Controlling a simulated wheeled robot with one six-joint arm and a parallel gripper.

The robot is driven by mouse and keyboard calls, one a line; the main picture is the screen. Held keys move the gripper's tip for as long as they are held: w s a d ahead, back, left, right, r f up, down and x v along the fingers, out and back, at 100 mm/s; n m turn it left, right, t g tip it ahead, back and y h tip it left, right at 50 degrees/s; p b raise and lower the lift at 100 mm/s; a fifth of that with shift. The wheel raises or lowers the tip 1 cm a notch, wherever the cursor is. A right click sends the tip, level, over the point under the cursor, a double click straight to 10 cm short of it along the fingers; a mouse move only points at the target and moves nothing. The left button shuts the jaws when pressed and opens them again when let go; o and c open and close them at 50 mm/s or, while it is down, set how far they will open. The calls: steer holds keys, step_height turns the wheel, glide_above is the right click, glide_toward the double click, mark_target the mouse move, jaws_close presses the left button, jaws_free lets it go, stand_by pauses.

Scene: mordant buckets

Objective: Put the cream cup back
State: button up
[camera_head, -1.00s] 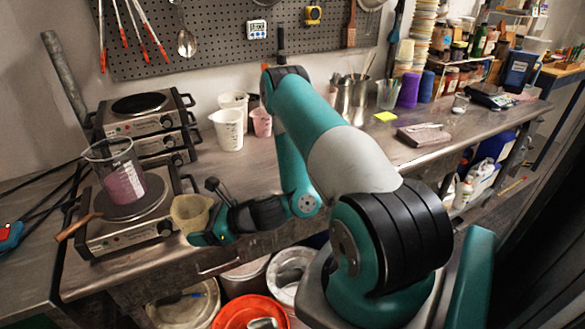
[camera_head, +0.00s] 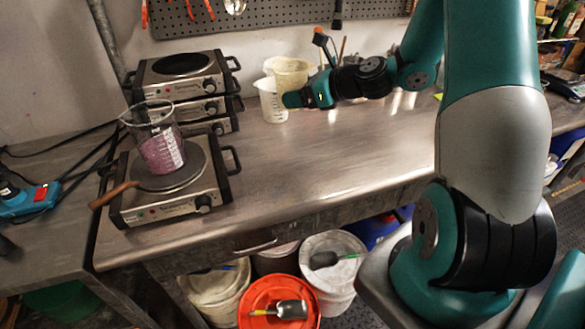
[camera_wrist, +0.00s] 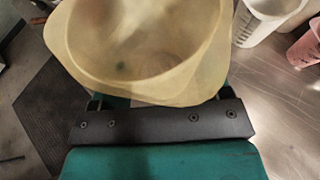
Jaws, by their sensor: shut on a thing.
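The cream cup (camera_head: 292,75) is a translucent, yellowish cup in my gripper (camera_head: 294,99), upright or nearly so. It appears raised above the back of the steel bench in the head view. In the wrist view the cream cup (camera_wrist: 140,62) fills the top, its open mouth showing an empty-looking inside. My gripper (camera_wrist: 160,108) is shut on its near side; the fingertips are mostly hidden. A white measuring jug (camera_head: 271,102) stands just left of my gripper in the head view. A pink cup (camera_wrist: 307,47) shows at the right edge of the wrist view.
A glass beaker of pink liquid (camera_head: 161,150) stands on the front hot plate (camera_head: 178,203). Stacked hot plates (camera_head: 182,72) stand behind it. The bench (camera_head: 290,172) is clear in front of the cup. Buckets, one orange-red (camera_head: 255,290), stand on the floor below.

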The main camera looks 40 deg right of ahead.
mark_target(298, 168)
step_height(298, 168, down, 19)
steer(key=shift+d+f+p, duration=0.1)
steer(key=shift+f+p, duration=0.1)
steer(key=shift+p, duration=0.4)
steer(key=shift+f, duration=0.1)
steer(key=shift+f, duration=0.15)
steer(key=o, duration=1)
steer(key=shift+o, duration=0.2)
